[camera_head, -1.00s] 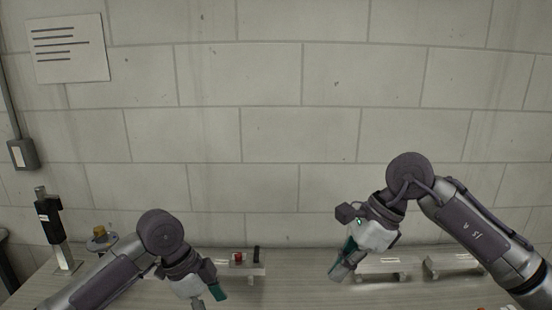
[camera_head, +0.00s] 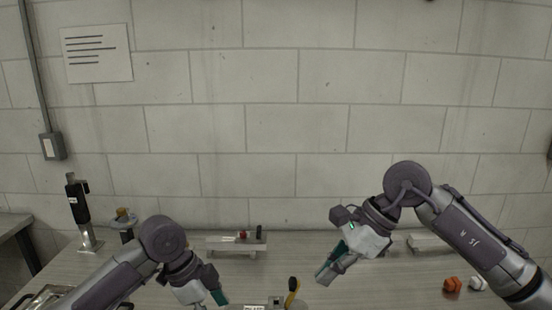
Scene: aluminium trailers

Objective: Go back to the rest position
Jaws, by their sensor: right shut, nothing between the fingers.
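My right gripper (camera_head: 325,274) hangs over the table at right of centre, angled down to the left. Its fingers are shut and hold nothing. My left gripper (camera_head: 212,300) is low at left of centre, and the bottom edge of the picture cuts off its fingertips. A light metal trailer (camera_head: 225,246) with a small red piece and a dark post stands at the back of the table (camera_head: 310,245), beyond the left gripper. Another trailer (camera_head: 425,243) is partly hidden behind my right arm.
An orange piece (camera_head: 452,284) and a white piece (camera_head: 478,284) lie at the right, near my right arm. A yellow-and-black tool (camera_head: 292,288) is at the bottom centre. A black upright device (camera_head: 78,205) stands at the back left. A block wall closes the back.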

